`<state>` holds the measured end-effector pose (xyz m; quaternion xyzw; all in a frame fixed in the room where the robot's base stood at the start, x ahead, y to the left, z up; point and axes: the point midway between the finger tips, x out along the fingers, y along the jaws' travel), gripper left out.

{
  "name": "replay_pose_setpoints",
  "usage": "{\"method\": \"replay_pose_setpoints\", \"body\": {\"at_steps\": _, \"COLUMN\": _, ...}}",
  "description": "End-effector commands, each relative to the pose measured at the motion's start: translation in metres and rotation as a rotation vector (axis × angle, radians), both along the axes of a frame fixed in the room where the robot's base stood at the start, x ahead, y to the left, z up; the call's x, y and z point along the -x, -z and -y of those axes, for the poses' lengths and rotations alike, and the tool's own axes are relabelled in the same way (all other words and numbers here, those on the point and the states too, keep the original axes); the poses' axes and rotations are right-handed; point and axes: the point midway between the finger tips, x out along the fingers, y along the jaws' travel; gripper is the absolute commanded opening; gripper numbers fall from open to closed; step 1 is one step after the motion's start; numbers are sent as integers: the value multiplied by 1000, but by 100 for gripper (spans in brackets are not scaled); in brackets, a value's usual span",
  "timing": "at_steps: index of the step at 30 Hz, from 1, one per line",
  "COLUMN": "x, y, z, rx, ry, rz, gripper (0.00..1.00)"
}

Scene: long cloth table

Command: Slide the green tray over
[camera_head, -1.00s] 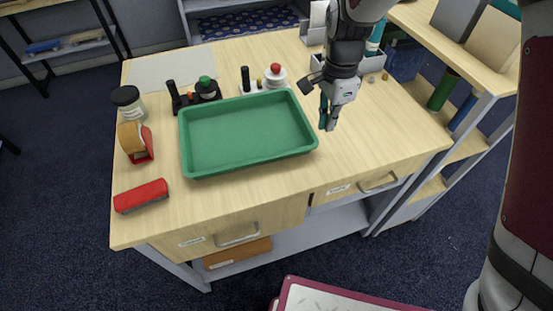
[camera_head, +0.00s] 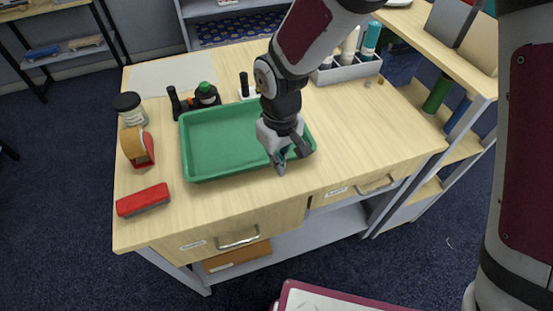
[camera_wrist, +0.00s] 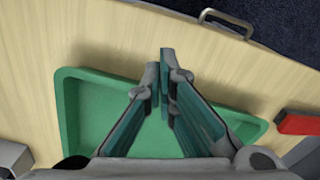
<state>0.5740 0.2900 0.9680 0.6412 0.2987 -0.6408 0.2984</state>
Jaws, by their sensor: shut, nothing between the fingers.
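The green tray (camera_head: 222,150) lies empty on the pale wooden table, left of the middle. My gripper (camera_head: 281,170) is shut and empty, fingers pointing down, over the tray's near right part by its front rim. Whether the fingertips touch the rim cannot be told. My arm hides part of the tray's right side. In the wrist view the tray (camera_wrist: 92,112) lies behind the shut gripper (camera_wrist: 165,52), whose tips show past the tray's rim over bare wood.
A red block-like eraser (camera_head: 143,199), a tape dispenser (camera_head: 137,147) and a lidded jar (camera_head: 129,108) stand left of the tray. Black holders with a green-capped bottle (camera_head: 206,93) stand behind it. A grey caddy (camera_head: 347,69) stands at the back right. The table's right side is clear.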

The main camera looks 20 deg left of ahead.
Motion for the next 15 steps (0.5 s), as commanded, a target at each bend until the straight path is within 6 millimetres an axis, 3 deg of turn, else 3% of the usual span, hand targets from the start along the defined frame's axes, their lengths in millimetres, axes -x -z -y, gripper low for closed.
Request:
{"method": "replay_pose_setpoints", "body": {"at_steps": 12, "x": 2, "y": 82, "z": 1, "rx": 4, "ry": 1, "rz": -5, "gripper": 0}}
{"method": "replay_pose_setpoints", "body": {"at_steps": 15, "x": -11, "y": 78, "z": -14, "rx": -2, "ry": 2, "rz": 1, "gripper": 0}}
